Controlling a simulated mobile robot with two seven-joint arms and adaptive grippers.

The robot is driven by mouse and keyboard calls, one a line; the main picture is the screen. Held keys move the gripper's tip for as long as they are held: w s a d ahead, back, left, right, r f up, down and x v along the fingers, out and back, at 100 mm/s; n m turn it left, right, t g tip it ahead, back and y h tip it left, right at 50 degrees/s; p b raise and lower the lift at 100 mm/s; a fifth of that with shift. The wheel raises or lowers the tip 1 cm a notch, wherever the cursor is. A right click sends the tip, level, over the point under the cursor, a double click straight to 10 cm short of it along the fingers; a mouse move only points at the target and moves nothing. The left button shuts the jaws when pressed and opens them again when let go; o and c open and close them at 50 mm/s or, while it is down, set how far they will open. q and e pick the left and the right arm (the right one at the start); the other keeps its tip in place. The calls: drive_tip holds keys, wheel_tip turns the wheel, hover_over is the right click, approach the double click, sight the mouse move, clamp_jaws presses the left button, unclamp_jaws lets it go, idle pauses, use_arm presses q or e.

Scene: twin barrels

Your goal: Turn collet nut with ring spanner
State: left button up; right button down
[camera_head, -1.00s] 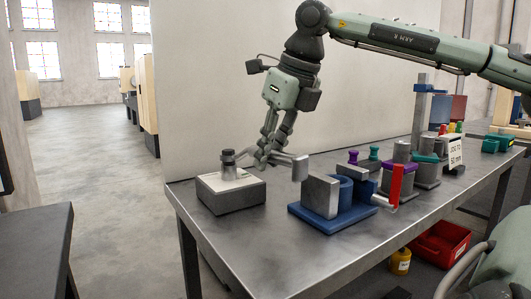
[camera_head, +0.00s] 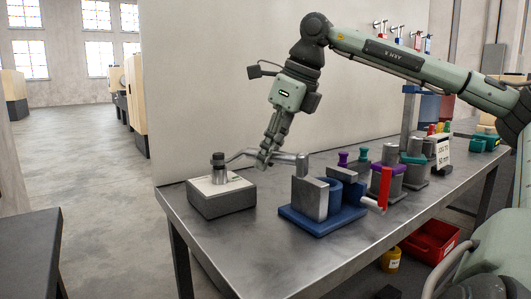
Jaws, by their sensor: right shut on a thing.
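The collet nut (camera_head: 218,159) is a dark grey, upright cylinder on a light metal post. It stands on a grey block (camera_head: 222,204) with a pale top, at the table's left end. My right gripper (camera_head: 264,160) is shut on the ring spanner (camera_head: 241,154), to the right of the nut and above the table. The spanner's thin shank reaches left to the nut. The picture is too small to tell whether its ring is around the nut or beside it. A thick silver cylinder (camera_head: 287,159) shows right of the fingers. My left gripper is out of view.
A blue fixture (camera_head: 325,222) with grey blocks stands just right of the nut block. Further right are a red upright bar (camera_head: 384,188), purple and teal parts and a sign (camera_head: 443,152). A wall (camera_head: 220,80) rises behind the table. The table's front left (camera_head: 235,250) is clear.

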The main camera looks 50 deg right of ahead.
drive_tip(key=shift+d+r, duration=0.1)
drive_tip(key=shift+r, duration=0.05)
drive_tip(key=shift+w+d+n+y+p, duration=0.15)
drive_tip(key=shift+w+d+n+p, duration=0.05)
drive_tip(key=shift+d+n+p, duration=0.25)
drive_tip(key=shift+w+d+n+y+p, duration=0.2)
drive_tip(key=shift+d+n+p, duration=0.15)
drive_tip(key=shift+d+n, duration=0.15)
drive_tip(key=d+n+p, duration=0.1)
drive_tip(key=w+n+p, duration=0.1)
drive_tip(key=p, duration=0.1)
drive_tip(key=shift+d+g+y, duration=0.3)
drive_tip(key=shift+d+y, duration=0.05)
